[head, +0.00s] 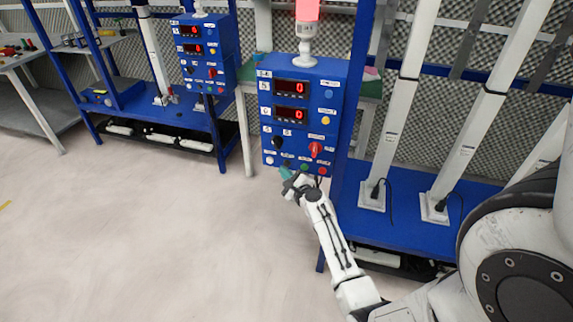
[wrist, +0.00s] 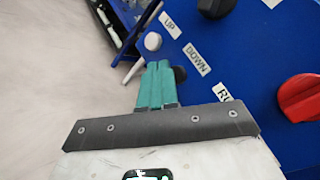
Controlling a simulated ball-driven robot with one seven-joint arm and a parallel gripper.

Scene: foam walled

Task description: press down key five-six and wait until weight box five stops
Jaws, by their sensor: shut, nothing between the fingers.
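The blue control panel (head: 267,100) stands ahead in the head view, with two red displays, the upper (head: 292,88) and the lower (head: 291,115), both reading 0. In the wrist view the black DOWN key (wrist: 180,74) is beside its DOWN label (wrist: 197,60), partly behind my fingertips. The white UP key (wrist: 152,41) is just beyond them. My gripper (wrist: 157,68) has teal fingers shut together with nothing between them. Its tips are at the DOWN key; I cannot tell whether they touch it. It also shows at the panel's lower edge (head: 287,173). I cannot identify weight box five.
A red knob (wrist: 300,97) and a black knob (wrist: 216,6) stick out of the panel near my gripper. White posts (head: 403,100) rise from the blue bench (head: 400,232) at right. Another blue panel (head: 204,76) stands further left. The floor at left is clear.

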